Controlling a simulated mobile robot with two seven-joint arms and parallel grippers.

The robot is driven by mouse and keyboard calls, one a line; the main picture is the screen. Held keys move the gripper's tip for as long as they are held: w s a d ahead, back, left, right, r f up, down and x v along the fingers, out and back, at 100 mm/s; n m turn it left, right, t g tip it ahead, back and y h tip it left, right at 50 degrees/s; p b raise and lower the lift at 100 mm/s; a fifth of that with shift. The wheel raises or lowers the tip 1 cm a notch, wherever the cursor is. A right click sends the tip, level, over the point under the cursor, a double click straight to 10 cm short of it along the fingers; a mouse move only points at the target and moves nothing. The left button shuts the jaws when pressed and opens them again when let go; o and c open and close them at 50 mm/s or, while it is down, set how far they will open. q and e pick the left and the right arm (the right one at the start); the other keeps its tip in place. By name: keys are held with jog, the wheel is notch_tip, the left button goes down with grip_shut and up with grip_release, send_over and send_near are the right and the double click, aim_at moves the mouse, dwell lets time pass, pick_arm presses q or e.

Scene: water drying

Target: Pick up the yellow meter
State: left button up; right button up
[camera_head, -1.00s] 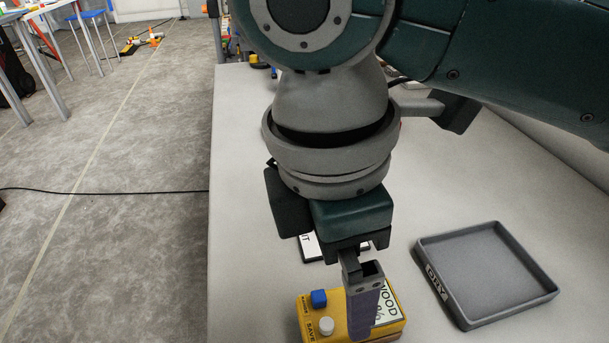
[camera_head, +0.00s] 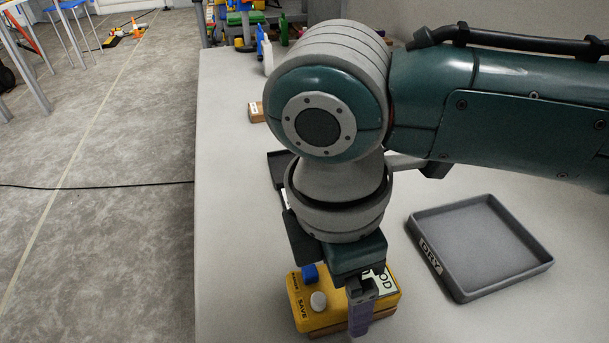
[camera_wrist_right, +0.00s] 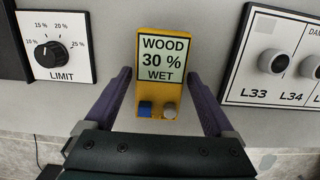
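The yellow meter (camera_head: 335,316) lies on the table near the bottom of the head view, with a blue and a white button. In the right wrist view the meter (camera_wrist_right: 159,95) reads "WOOD 30 % WET". My right gripper (camera_head: 361,300) is over the meter, and one purple finger hides part of it in the head view. In the right wrist view my right gripper (camera_wrist_right: 160,76) is open, with one finger on each side of the meter and a small gap on both sides. My left gripper is not in view.
A grey tray marked DRY (camera_head: 482,245) stands to the right. The wrist view shows a LIMIT dial panel (camera_wrist_right: 57,47) at left and a panel with knobs labelled L33 and L34 (camera_wrist_right: 275,85) at right. A small brown block (camera_head: 256,112) lies farther back.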

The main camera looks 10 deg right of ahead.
grip_shut()
dwell(0.5)
jog(key=w+d+r+m+p, duration=0.1)
jog(key=d+r+m+p, duration=0.4)
jog(key=r, duration=1.1)
jog(key=r+m+g+y+p, duration=0.1)
jog(key=r+m+p, duration=0.75)
jog(key=r, duration=0.65)
jog(key=w+d+r+m+p, duration=0.1)
jog(key=d+r+m+p, duration=0.3)
jog(key=r+p, duration=0.85)
jog(key=s+r+p, duration=0.3)
jog(key=r+p, duration=1.3)
jog(key=r, duration=0.2)
jog(key=s+a+r+p, duration=0.1)
jog(key=s+r+p, duration=0.2)
jog(key=r+p, duration=1.3)
notch_tip(320, 180, up, 3)
jog(key=shift+r+m+p, duration=0.1)
jog(key=shift+m+p, duration=0.2)
jog(key=shift+m, duration=0.15)
